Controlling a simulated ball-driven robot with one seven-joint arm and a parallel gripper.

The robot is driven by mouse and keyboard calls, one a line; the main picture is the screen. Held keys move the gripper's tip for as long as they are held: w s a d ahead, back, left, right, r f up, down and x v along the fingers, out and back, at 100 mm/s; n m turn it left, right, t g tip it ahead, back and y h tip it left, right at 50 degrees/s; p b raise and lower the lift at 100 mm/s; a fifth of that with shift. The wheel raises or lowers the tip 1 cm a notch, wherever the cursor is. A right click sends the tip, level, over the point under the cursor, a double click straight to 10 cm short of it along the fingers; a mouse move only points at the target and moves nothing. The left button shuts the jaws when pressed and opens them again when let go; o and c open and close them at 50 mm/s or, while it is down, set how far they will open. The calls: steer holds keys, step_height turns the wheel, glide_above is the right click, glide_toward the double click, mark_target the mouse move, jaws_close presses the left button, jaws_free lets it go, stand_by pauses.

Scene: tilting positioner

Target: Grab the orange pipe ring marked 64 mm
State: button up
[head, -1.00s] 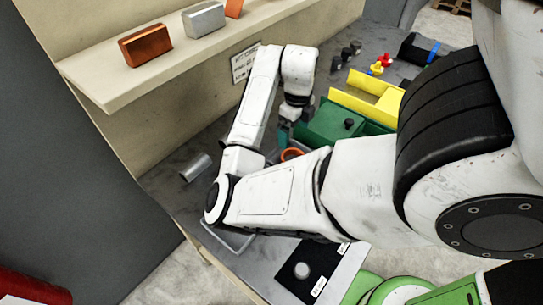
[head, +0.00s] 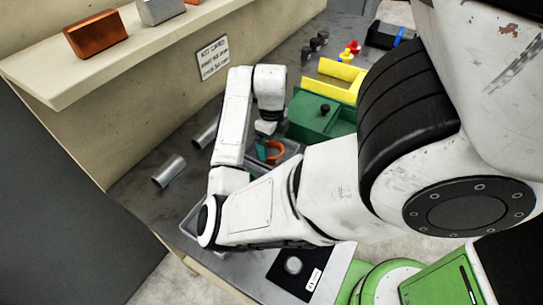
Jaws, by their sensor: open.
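An orange ring (head: 275,149) shows in the head view in a grey tray (head: 291,146), just below the end of my arm. Its marking is too small to read, and part of it is hidden. My gripper (head: 266,143) is open and points down at the ring, with a teal part beside the ring's left side. The far finger and any contact with the ring cannot be made out.
A green bin (head: 310,117) and a yellow bin (head: 335,82) stand right of my gripper. Metal tubes (head: 169,172) lie on the bench at left. A shelf (head: 95,62) with metal blocks overhangs the back. A black pad (head: 296,272) lies in front.

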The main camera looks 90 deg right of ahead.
step_height(320, 180, down, 2)
steer(key=shift+f+b, duration=0.15)
steer(key=shift+b, duration=0.4)
steer(key=c, duration=1.2)
